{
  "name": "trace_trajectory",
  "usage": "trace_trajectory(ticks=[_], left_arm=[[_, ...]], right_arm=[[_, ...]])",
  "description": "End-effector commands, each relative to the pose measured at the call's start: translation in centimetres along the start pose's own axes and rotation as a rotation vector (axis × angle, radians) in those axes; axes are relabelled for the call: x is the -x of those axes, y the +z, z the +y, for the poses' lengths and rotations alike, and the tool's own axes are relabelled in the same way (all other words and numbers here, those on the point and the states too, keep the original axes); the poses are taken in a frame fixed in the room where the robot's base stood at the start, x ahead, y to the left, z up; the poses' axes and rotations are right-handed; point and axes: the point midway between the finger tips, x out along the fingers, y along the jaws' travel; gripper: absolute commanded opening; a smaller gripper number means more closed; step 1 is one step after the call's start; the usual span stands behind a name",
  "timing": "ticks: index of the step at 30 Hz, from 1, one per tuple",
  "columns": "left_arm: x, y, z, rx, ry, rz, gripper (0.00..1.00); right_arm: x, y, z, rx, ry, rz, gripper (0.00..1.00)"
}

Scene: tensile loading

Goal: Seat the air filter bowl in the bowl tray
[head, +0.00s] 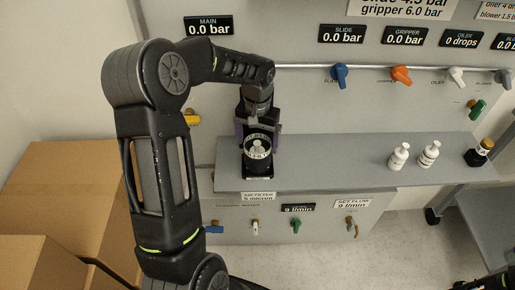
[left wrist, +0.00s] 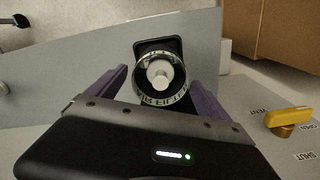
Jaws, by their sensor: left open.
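The air filter bowl (head: 258,146) is a clear round cup with a lettered band, on the left part of the grey shelf. In the left wrist view the bowl (left wrist: 160,78) shows its open top and a white core inside. The black bowl tray (head: 258,173) is at the bowl's base; it also shows in the left wrist view (left wrist: 147,47). The bowl covers much of the tray, so I cannot tell whether it is fully seated. My left gripper (head: 258,134) is open, its purple fingers on either side of the bowl, with gaps visible in the wrist view.
Two white bottles (head: 399,156) (head: 429,154) and a dark jar with an orange top (head: 479,152) stand on the right of the shelf (head: 330,165). A yellow vent handle (left wrist: 288,116) is near the gripper. Cardboard boxes (head: 70,185) are at left. The middle of the shelf is clear.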

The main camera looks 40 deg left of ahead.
Motion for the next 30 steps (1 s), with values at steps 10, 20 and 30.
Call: trace_trajectory(ticks=[10, 20, 30], left_arm=[[6.7, -0.1, 0.0, 0.000, 0.001, 0.003, 0.91], [7.7, 0.0, 0.0, 0.000, 0.001, -0.001, 0.91], [7.7, 0.0, 0.0, 0.000, 0.001, -0.001, 0.91]], right_arm=[[-0.3, 0.0, 0.1, 0.000, 0.000, 0.000, 0.99], [-0.4, 0.0, 0.1, 0.000, 0.000, 0.000, 0.99], [-0.4, 0.0, 0.1, 0.000, 0.000, 0.000, 0.99]])
